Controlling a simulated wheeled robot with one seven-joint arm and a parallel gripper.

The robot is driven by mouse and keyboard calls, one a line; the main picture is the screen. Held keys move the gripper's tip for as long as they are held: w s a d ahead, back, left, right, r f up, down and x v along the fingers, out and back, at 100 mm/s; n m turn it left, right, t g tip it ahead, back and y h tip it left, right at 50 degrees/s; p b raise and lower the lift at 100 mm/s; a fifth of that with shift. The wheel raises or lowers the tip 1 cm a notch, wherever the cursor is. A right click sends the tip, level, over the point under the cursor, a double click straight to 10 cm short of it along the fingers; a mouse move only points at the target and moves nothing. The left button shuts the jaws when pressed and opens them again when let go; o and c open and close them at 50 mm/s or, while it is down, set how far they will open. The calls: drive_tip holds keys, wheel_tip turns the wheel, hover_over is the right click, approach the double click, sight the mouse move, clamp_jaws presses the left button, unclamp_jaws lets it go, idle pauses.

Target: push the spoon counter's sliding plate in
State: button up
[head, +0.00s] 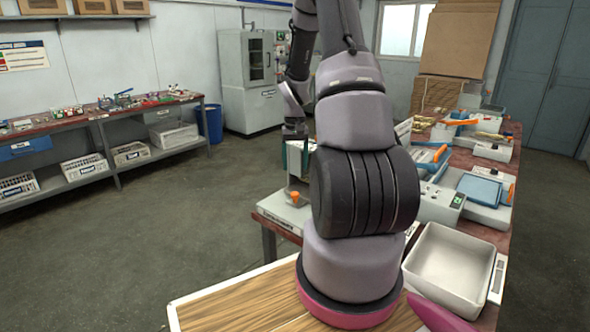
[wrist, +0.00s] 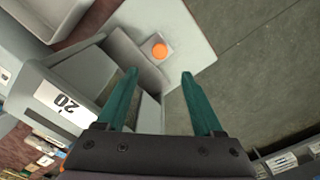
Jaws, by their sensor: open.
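The spoon counter (head: 272,211) stands at the near left corner of the work table, partly hidden behind my arm in the head view. In the head view my gripper (head: 297,157) is above the counter. Whether the fingers touch it, I cannot tell.
An empty white bin (head: 448,268) stands at the table's near side. Devices with blue and orange handles (head: 440,155) fill the table behind my arm. A wooden board (head: 240,305) lies in the foreground. The floor (head: 150,235) at left is clear, up to a long bench (head: 100,112).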

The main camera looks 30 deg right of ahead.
drive_tip(key=n+g+h, duration=0.2)
drive_tip(key=n+h, duration=0.2)
drive_tip(key=n, duration=1.4)
approach(294, 193)
drive_tip(key=x, duration=0.8)
drive_tip(key=shift+s+d+f, duration=0.15)
drive_tip(key=shift+f, duration=0.1)
clamp_jaws()
